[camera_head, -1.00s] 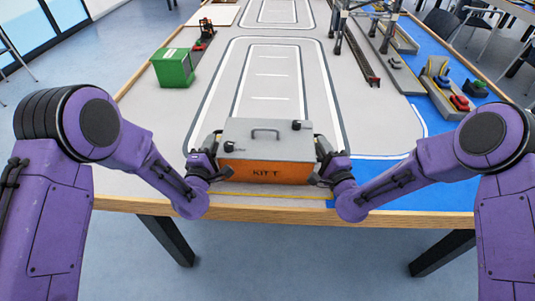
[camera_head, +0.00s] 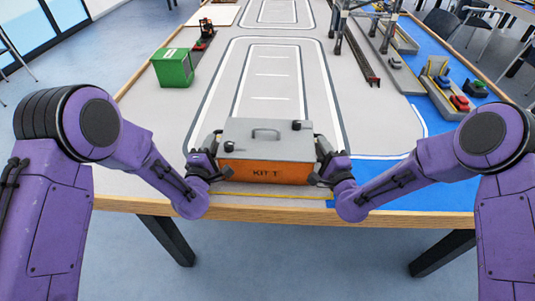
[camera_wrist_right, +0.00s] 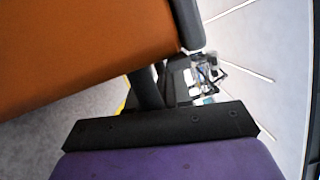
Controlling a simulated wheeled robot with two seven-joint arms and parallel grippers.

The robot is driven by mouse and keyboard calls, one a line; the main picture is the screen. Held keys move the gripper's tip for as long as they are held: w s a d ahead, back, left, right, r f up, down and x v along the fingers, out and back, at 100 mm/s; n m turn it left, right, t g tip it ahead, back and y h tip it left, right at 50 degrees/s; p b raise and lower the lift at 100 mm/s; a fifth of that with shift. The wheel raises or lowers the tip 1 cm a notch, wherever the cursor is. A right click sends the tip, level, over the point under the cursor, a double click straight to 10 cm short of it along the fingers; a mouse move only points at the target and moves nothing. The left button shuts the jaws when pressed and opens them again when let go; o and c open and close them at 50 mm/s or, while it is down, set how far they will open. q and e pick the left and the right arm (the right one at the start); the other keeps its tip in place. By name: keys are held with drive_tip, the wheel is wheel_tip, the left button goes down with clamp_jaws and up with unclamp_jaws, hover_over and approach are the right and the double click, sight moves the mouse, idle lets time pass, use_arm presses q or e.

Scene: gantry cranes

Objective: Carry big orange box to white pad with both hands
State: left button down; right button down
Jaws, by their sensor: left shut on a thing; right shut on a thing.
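The big orange box (camera_head: 265,172) has a grey lid with a handle and dark lettering on its front. It is near the front edge of the table, between my two grippers. My left gripper (camera_head: 214,158) is shut on its left end and my right gripper (camera_head: 325,160) on its right end. The fingertips are mostly hidden by the box and wrists. In the right wrist view the orange side (camera_wrist_right: 85,50) fills the upper left, close to the gripper. A white pad (camera_head: 212,15) lies at the far left of the table.
A green container (camera_head: 175,67) stands on the left side, with a small dark machine (camera_head: 206,28) behind it. A gantry crane (camera_head: 365,20) and dark rail (camera_head: 362,62) are at the back right. The grey road area (camera_head: 270,85) beyond the box is clear.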

use_arm(q)
drive_tip(key=shift+w+r, duration=0.1)
drive_tip(key=shift+r, duration=0.05)
use_arm(e)
drive_tip(key=shift+w+r, duration=0.1)
